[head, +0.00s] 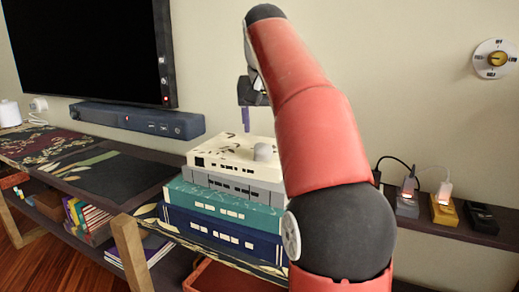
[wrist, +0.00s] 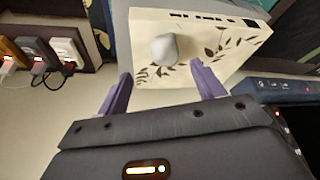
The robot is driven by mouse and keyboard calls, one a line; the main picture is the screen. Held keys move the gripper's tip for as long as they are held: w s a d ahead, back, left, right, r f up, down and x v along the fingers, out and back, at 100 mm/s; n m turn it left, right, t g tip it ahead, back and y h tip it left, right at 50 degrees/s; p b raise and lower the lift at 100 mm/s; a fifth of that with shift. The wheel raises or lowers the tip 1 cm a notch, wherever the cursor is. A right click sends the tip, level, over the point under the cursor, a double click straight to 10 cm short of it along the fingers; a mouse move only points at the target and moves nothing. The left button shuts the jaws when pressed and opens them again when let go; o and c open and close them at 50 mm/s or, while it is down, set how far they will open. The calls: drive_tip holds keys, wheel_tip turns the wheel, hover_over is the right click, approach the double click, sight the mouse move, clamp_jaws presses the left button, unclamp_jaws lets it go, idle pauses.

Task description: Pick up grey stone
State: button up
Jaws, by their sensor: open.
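The grey stone (head: 264,152) is a small rounded lump on top of the cream book at the top of a stack. In the wrist view the stone (wrist: 164,48) lies on the cream cover with its dark leaf pattern. My gripper (wrist: 165,82) is open and empty, its two purple fingers apart. The stone sits beyond the fingertips, roughly between their lines. In the head view my gripper (head: 245,122) hangs above the stack, a little left of the stone, with one finger visible and pointing down. My red arm covers the right side of the stack.
The stack holds the cream book (head: 222,150), a grey book (head: 232,184), a teal book (head: 215,204) and a blue book (head: 210,232). A dark soundbar (head: 137,120) and a television (head: 90,50) are to the left. Chargers with cables (head: 408,203) stand on the right shelf.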

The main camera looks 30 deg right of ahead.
sight(263, 145)
drive_tip(key=x, duration=0.2)
drive_tip(key=b+x, duration=0.1)
drive_tip(key=x, duration=0.4)
drive_tip(key=shift+w+a+f+b, duration=0.2)
drive_tip(key=shift+w+a+b, duration=0.05)
drive_tip(key=shift+w+b, duration=0.15)
drive_tip(key=shift+s, duration=0.1)
drive_tip(key=c, duration=1.2)
drive_tip(key=shift+r, duration=0.1)
